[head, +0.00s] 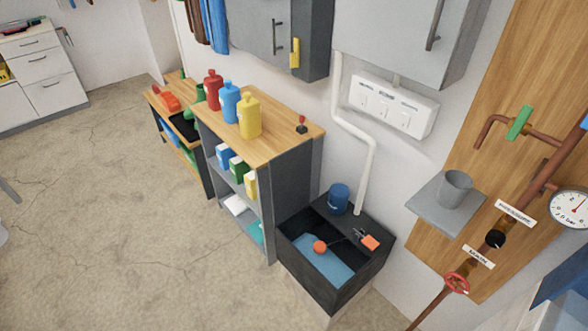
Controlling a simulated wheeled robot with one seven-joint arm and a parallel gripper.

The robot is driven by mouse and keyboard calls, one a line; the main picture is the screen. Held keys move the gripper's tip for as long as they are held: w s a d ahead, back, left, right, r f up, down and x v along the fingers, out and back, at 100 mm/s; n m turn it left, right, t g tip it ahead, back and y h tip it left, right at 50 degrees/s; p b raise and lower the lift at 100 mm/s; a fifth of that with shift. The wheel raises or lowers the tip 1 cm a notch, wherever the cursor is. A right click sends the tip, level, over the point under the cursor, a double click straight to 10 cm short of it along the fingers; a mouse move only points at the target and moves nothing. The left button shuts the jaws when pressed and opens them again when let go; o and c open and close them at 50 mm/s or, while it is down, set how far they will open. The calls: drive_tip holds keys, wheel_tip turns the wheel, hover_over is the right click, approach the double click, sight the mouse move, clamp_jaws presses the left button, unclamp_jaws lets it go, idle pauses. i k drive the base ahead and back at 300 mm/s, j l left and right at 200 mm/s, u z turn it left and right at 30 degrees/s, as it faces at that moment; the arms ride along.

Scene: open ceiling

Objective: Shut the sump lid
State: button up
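The sump is a dark open-topped box (303,265) on the floor, right of the shelf unit. Its front part is uncovered, and blue water (325,262) with an orange float ball (320,247) shows inside. A dark flat panel (345,225) covers the back part, with a blue cylinder (339,197) and a small orange-topped device (369,242) on it. I cannot tell whether this panel is the lid. My gripper is not in view.
A wooden-topped shelf unit (278,135) with red, blue and yellow bottles stands directly left of the sump. A white pipe (364,175) drops behind it. A small grey shelf (428,212) and copper pipes with a gauge (570,209) are at right. Floor in front is clear.

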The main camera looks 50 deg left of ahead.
sight(289, 171)
drive_tip(key=j+u, duration=0.15)
drive_tip(key=j, duration=3.95)
